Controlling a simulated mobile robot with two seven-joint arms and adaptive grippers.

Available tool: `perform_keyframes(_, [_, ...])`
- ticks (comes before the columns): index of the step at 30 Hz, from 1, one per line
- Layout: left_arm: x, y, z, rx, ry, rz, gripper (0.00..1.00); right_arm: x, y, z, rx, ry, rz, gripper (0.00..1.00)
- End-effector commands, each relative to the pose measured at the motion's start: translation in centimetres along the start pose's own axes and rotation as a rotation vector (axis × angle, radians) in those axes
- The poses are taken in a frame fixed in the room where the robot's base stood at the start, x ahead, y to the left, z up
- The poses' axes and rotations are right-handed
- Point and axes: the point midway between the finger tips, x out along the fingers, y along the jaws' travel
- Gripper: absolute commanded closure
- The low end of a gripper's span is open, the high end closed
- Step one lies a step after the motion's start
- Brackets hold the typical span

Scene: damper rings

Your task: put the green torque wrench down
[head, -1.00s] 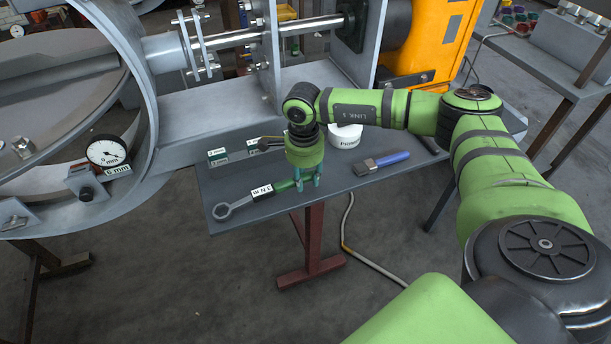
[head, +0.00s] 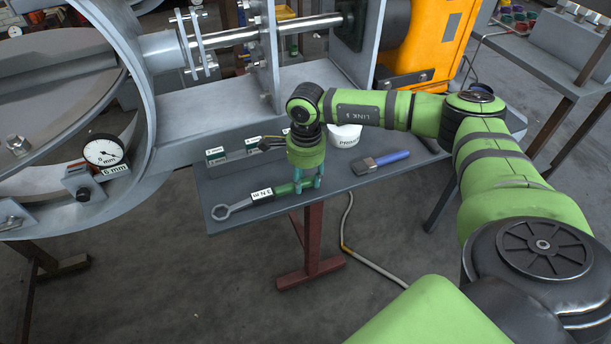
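The green torque wrench (head: 285,189) has a grey ring end, a dark shaft and a white label. It lies lengthwise along the front left of the grey bench (head: 235,183), ring end to the left. My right gripper (head: 306,184) points down at the green handle end, its teal fingers shut around it. The wrench is at or very close to the bench top; I cannot tell whether it touches all along. The fingers hide part of the handle. My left gripper is out of view.
A blue-handled brush (head: 392,158) and a white tub (head: 345,137) are right of the gripper. Small labelled blocks (head: 216,154) stand behind the wrench. A large metal ring housing with a dial gauge (head: 104,152) is at left. Bench space between wrench and brush is clear.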

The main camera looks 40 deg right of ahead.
Motion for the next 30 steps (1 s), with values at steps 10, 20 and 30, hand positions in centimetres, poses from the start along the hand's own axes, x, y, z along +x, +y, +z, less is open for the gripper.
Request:
perform_keyframes(10, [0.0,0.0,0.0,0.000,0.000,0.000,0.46,0.0,0.0,0.0,0.000,0.000,0.001,0.33])
perform_keyframes(20, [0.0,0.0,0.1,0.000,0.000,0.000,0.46,-1.0,0.0,0.0,0.000,0.000,-0.001,0.33])
perform_keyframes(30, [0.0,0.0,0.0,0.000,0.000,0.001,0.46,-7.9,-0.1,0.0,0.000,-0.001,-0.003,0.33])
